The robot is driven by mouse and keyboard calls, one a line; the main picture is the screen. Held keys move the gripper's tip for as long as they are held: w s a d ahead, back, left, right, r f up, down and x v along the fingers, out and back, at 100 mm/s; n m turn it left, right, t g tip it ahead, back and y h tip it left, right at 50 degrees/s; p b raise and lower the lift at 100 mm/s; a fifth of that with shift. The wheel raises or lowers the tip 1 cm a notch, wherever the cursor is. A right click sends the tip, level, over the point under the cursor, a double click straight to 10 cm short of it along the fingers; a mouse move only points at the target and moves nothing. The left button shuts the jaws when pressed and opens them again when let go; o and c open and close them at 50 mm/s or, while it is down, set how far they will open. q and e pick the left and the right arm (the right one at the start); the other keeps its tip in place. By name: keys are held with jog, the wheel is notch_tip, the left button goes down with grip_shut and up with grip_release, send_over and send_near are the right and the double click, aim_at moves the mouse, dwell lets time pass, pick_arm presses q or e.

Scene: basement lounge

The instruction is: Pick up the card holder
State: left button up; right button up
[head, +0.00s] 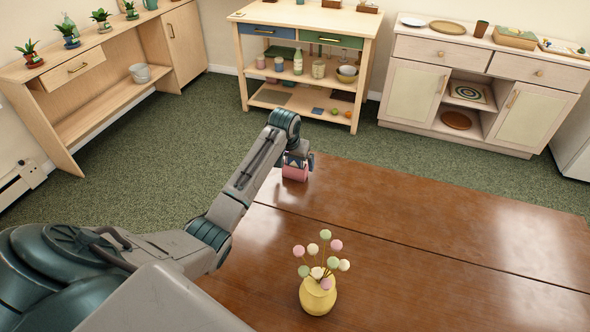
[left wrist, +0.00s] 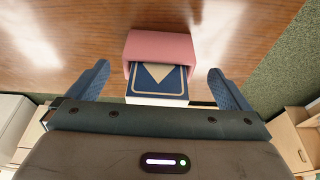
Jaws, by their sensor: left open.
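The card holder (head: 295,174) is a pink box at the far left edge of the brown wooden table. In the left wrist view the pink card holder (left wrist: 160,46) has dark blue cards with a pale pattern (left wrist: 158,80) sticking out of its open side. My left gripper (head: 297,160) is right at the card holder and partly hides it in the head view. In the left wrist view the left gripper (left wrist: 160,84) is open, with one blue finger on each side of the holder and a gap at both sides. My right gripper is in neither view.
A yellow vase (head: 318,296) with round pastel flowers stands on the table (head: 420,232) nearer to me. The rest of the visible tabletop is clear. Beyond the table are a wooden workbench (head: 303,18), a cabinet (head: 412,92) and a shelf with potted plants (head: 80,66).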

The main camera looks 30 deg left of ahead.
pick_arm(q)
jog(key=shift+x, duration=1.55)
jog(key=shift+w+r, duration=0.1)
jog(key=shift+c, duration=0.4)
jog(key=shift+d, duration=0.1)
jog(key=c, duration=1)
jog(key=shift+r, duration=0.15)
